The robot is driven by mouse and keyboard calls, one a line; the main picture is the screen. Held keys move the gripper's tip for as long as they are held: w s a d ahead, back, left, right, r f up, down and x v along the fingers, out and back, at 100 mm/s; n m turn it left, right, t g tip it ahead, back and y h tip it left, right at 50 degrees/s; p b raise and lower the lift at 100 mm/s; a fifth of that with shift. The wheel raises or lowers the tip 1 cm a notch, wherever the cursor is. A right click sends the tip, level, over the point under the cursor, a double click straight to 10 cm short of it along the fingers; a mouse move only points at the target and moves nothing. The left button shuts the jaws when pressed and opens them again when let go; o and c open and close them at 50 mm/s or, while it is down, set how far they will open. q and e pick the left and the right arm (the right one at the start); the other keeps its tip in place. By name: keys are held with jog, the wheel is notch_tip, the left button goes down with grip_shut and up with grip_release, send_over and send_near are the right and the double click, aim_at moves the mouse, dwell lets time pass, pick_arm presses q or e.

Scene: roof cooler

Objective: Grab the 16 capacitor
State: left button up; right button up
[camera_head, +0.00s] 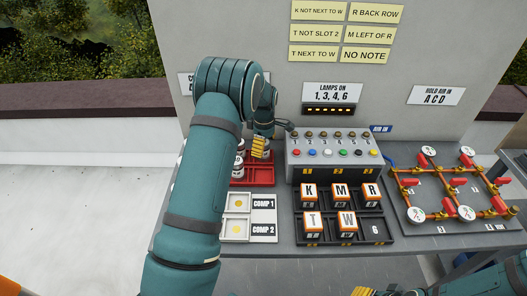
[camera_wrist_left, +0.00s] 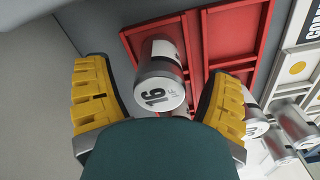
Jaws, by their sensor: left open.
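The 16 capacitor (camera_wrist_left: 160,88), a silver can with a white top marked 16, stands in a compartment of the red tray (camera_wrist_left: 234,32) in the left wrist view. My left gripper (camera_wrist_left: 160,100) is open, with its yellow fingers to either side of the capacitor and apart from it. In the head view my left gripper (camera_head: 259,148) is over the back of the red tray (camera_head: 262,172), and my arm hides much of that area. My right gripper (camera_head: 376,291) shows only in part at the bottom edge.
Other silver capacitors (camera_wrist_left: 285,145) stand near the tray. A panel with COMP 1 and COMP 2 pads (camera_head: 263,229) lies in front. A button box (camera_head: 333,170), a lettered block rack (camera_head: 341,257) and red-valved piping (camera_head: 455,187) fill the bench to the right. A wall rises behind.

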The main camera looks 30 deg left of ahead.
pick_arm(q)
notch_tip(320, 180, down, 2)
jog(key=shift+f, duration=0.2)
jog(key=c, duration=1.4)
jog(key=shift+o, duration=0.2)
jog(key=shift+r, duration=0.15)
